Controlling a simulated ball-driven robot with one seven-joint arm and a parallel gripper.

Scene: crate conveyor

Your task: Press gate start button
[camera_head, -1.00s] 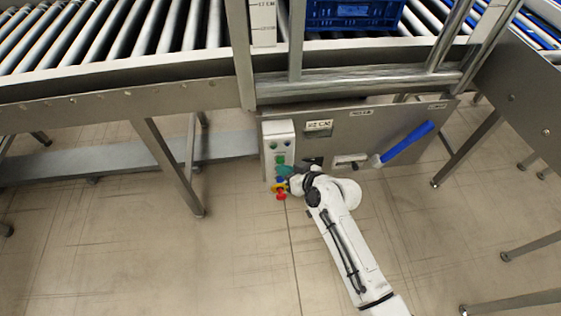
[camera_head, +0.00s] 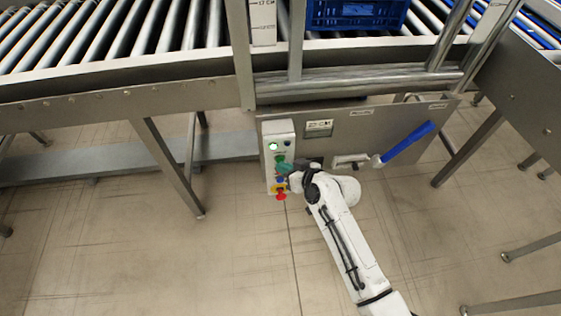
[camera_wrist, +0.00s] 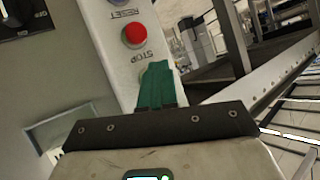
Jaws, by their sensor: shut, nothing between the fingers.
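The white control box (camera_head: 268,165) hangs on the grey panel under the conveyor. In the head view it has a lit green lamp (camera_head: 273,146) at its upper left and a green button (camera_head: 280,158) below. A red button (camera_head: 281,196) is at its bottom. My gripper (camera_head: 283,168) has its teal fingers shut and empty at the box front, just below the green button. In the wrist view the shut fingers (camera_wrist: 157,83) point at the box, past the red button (camera_wrist: 133,34) labelled STOP. They hide what lies behind them, so contact cannot be told.
A blue-handled lever (camera_head: 407,143) sticks out on the panel's right. Conveyor legs (camera_head: 168,165) stand at the left. A blue crate (camera_head: 357,24) sits on the rollers. The floor in front is clear.

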